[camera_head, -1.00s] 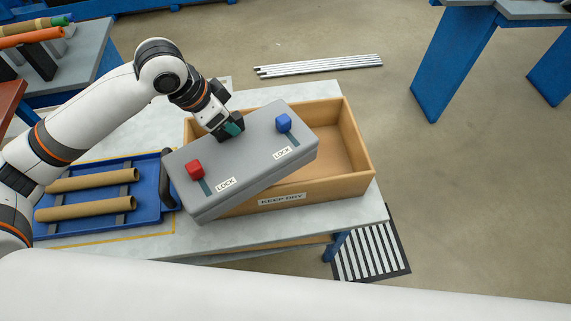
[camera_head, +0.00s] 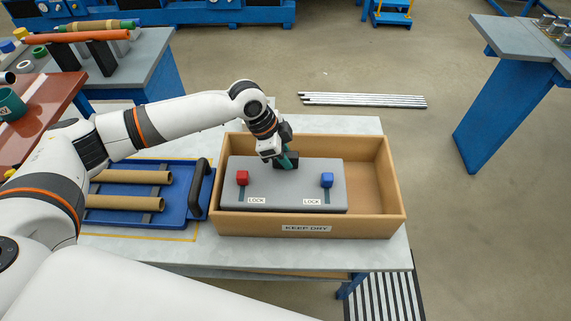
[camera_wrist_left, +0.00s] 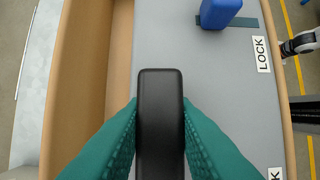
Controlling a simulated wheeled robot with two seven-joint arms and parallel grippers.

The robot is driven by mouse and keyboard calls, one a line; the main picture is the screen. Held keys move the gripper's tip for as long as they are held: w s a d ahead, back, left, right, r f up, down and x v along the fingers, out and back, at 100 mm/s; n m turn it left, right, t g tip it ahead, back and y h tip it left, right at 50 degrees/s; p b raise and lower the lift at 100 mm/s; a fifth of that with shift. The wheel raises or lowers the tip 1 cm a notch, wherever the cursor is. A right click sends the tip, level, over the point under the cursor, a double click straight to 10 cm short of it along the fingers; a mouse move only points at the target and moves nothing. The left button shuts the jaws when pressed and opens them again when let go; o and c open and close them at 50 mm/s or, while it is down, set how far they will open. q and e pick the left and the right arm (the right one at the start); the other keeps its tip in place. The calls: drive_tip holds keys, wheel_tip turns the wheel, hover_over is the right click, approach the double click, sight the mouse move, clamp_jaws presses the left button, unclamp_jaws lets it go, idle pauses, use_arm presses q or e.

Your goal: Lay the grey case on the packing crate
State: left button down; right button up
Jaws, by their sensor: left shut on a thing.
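The grey case (camera_head: 285,186) has a red latch block (camera_head: 242,178), a blue latch block (camera_head: 327,180) and LOCK labels. It lies level within the walls of the packing crate (camera_head: 398,215), a tan open box marked KEEP DRY, toward its left side. Whether it touches the crate floor cannot be told. My left gripper (camera_head: 287,161) is shut on the case's black handle (camera_wrist_left: 160,120) at its far edge. The left wrist view shows the teal fingers on both sides of the handle, with the grey lid (camera_wrist_left: 225,80) beside it. My right gripper is not in view.
The crate stands on a pale worktable (camera_head: 390,256). A blue tray (camera_head: 150,210) with cardboard tubes and a black handle sits close to its left. Metal rods (camera_head: 362,100) lie on the floor behind. The crate's right part is empty.

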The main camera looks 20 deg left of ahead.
use_arm(q)
wheel_tip(320, 180, down, 4)
drive_tip(key=shift+f+p, duration=0.1)
drive_tip(key=shift+p, duration=0.2)
drive_tip(key=shift+f, duration=0.25)
drive_tip(key=c, duration=1.2)
unclamp_jaws()
drive_tip(key=shift+r, duration=0.2)
drive_tip(key=b+v, duration=0.2)
drive_tip(key=v, duration=0.9)
drive_tip(key=shift+r, duration=0.4)
drive_tip(key=shift+s+a, duration=0.1)
drive_tip(key=shift+a, duration=0.05)
